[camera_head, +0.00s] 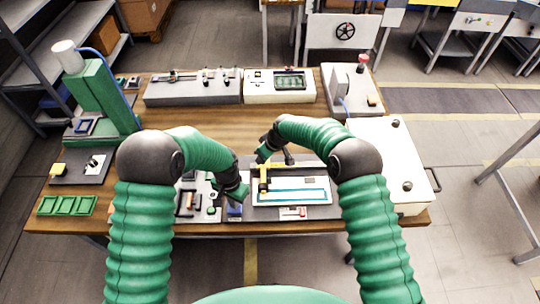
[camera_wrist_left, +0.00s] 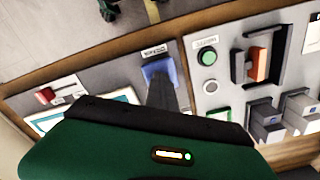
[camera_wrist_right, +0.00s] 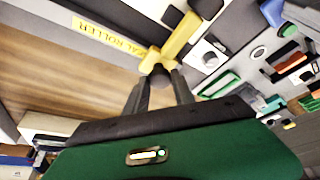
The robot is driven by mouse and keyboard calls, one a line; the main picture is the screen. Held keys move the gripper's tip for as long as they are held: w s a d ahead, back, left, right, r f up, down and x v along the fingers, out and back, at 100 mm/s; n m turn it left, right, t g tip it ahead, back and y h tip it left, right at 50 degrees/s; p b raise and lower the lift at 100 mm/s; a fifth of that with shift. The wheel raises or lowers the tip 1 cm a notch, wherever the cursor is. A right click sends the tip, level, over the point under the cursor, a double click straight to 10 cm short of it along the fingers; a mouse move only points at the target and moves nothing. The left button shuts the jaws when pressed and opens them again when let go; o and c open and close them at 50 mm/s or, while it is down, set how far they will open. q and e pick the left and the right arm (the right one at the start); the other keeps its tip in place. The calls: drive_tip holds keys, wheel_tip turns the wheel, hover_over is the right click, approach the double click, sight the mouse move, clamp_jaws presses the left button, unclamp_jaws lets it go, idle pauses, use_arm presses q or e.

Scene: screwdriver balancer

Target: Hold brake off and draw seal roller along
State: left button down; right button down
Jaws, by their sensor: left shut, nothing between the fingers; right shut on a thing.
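The seal roller (camera_head: 264,181) has a yellow handle and dark ends, and lies across the left end of a white panel with a teal-edged strip (camera_head: 300,196). My right gripper (camera_head: 264,154) is shut on the yellow handle (camera_wrist_right: 178,42), gripping its end in the right wrist view (camera_wrist_right: 158,78). A blue pad (camera_head: 235,211), apparently the brake, lies at the front edge. My left gripper (camera_head: 240,194) is shut and empty, with its tips at the blue pad (camera_wrist_left: 158,70) in the left wrist view. Whether they press it down I cannot tell.
Left of the pad is a grey panel with a green button (camera_wrist_left: 208,58) and an orange-red part (camera_wrist_left: 260,64). A red slider (camera_head: 292,212) sits in front of the strip. A white box (camera_head: 400,150) stands right. Green trays (camera_head: 66,206) lie at the left front.

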drive_tip(key=shift+w+a+r, duration=0.15)
drive_tip(key=shift+a+r, duration=0.05)
